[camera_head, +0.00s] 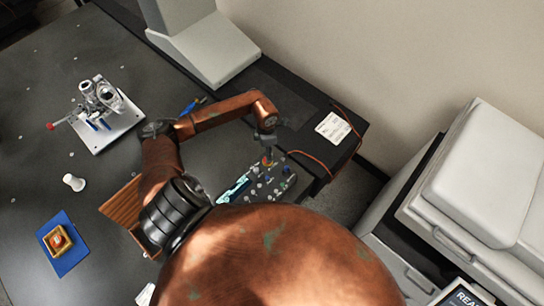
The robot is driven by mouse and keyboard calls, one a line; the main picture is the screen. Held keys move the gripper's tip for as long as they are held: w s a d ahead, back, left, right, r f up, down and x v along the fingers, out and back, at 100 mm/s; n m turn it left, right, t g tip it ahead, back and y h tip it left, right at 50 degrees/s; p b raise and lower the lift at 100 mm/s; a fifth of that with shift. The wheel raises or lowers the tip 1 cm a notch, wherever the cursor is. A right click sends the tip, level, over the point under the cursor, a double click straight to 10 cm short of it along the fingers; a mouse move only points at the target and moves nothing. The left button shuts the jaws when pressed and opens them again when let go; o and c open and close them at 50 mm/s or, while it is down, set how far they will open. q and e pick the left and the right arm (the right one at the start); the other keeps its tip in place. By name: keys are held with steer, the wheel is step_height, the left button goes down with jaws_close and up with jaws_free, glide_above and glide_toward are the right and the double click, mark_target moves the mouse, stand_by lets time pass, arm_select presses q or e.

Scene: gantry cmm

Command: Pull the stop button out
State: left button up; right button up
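The dark control box (232,198) stands near the table's right edge, with several small knobs and buttons and a lit display on top. The stop button (268,162), a small red and yellow spot, is at the box's far end. My copper-coloured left arm bends round, and its gripper (267,151) points down right above the stop button, partly covering it. The fingertips are too small to tell whether they are open, shut or touching the button. My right gripper is not in view.
A grey gantry column (205,50) stands behind. A white paper tag (333,128) lies right; a pale cabinet (480,190) stands beyond the table.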

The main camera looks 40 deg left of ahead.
arm_select(q)
step_height(320, 180, down, 5)
steer(key=shift+d, duration=0.15)
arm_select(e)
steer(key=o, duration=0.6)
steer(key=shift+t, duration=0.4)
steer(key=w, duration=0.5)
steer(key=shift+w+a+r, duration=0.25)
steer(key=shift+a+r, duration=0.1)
arm_select(q)
steer(key=shift+f, duration=0.3)
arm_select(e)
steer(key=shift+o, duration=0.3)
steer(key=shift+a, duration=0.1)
arm_select(q)
steer(key=shift+f, duration=0.1)
steer(key=shift+c, duration=0.2)
steer(key=c, duration=0.8)
jaws_close()
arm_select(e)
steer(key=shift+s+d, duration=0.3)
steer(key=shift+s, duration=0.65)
